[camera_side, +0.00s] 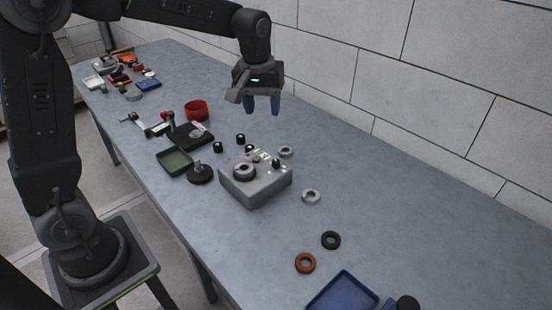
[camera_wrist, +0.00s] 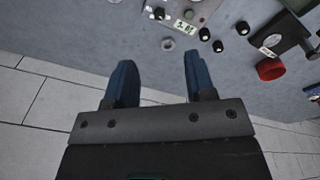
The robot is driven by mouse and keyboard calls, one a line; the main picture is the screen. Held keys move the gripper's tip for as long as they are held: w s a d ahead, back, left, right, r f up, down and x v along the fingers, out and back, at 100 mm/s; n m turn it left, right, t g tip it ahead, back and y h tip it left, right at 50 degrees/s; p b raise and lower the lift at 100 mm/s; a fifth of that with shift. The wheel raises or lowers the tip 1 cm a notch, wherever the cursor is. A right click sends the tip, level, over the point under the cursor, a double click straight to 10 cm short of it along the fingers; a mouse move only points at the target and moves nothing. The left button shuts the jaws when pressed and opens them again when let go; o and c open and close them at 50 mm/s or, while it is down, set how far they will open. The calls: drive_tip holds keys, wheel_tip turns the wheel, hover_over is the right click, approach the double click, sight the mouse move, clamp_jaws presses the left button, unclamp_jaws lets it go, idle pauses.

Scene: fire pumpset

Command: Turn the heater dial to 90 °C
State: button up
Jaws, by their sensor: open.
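The heater is a grey box (camera_side: 262,188) on the table, with a grey ring on its top plate. Small controls and a pale label sit along its back edge in the side view. A small dark knob (camera_side: 276,163) there looks like the dial; its setting is too small to read. The wrist view shows part of the box at the top edge, with the dark knob (camera_wrist: 160,13) and the label (camera_wrist: 185,25). My gripper (camera_side: 262,108) is open and empty, pointing down, well above the table and behind the heater. Its blue fingers (camera_wrist: 158,65) are apart in the wrist view.
A grey ring (camera_side: 286,151) lies behind the heater and another (camera_side: 311,196) at its right. Several small black pieces, a dark round stand (camera_side: 201,174) and a green tray (camera_side: 174,161) lie to the left. A red cup (camera_side: 196,110) stands farther back. The wall bounds the table's far side.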

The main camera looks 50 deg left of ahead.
drive_tip(key=n+g, duration=0.1)
drive_tip(key=n, duration=0.1)
hover_over(276, 161)
wheel_tip(276, 161, down, 6)
wheel_tip(276, 161, down, 14)
drive_tip(key=shift+r, duration=0.25)
drive_tip(key=c, duration=0.9)
